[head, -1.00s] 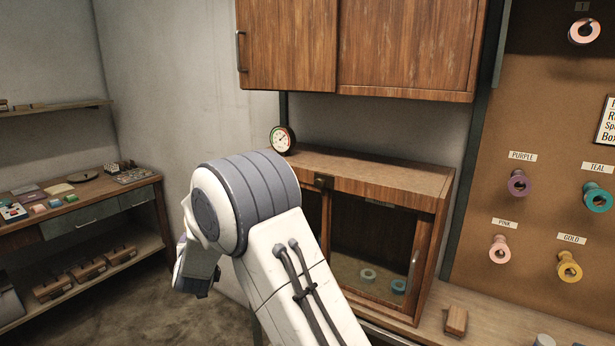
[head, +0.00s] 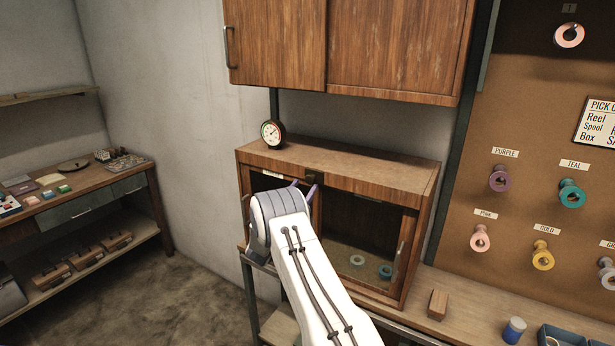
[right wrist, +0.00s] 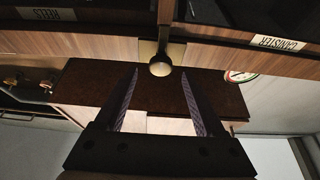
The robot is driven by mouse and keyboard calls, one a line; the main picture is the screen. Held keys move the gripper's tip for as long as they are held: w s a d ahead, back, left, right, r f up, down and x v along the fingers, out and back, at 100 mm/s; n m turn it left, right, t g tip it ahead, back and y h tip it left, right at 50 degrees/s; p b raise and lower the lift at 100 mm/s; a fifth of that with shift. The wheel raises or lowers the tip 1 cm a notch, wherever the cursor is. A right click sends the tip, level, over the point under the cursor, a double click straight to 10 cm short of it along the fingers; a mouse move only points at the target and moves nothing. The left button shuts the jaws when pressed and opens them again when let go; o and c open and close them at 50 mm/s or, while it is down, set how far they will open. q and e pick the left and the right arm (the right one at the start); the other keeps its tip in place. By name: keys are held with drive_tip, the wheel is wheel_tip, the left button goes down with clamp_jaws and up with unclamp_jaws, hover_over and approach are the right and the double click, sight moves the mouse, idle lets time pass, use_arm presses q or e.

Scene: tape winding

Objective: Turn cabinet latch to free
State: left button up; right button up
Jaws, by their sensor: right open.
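The wooden cabinet (head: 375,180) has glass-fronted doors and stands on the bench. Its latch (right wrist: 161,65) shows in the right wrist view as a rounded knob on a brass plate, at the middle between the two doors. In the head view, my right arm and gripper partly cover the latch area. My right gripper (head: 305,187) is open at the cabinet's upper front; it also shows in the right wrist view (right wrist: 160,77). Its fingers point toward the knob, one to each side of it in the picture; I cannot tell whether they touch it. My left gripper is not in view.
A round gauge (head: 272,133) stands on the cabinet top. Wall cupboards (head: 390,45) hang above. Tape rolls (head: 357,260) lie inside the cabinet. A pegboard (head: 530,130) holds several reels.

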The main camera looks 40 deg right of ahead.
sight(309, 180)
drive_tip(key=shift+p+x, duration=0.5)
drive_tip(key=shift+x, duration=1.15)
drive_tip(key=shift+c, duration=0.4)
clamp_jaws()
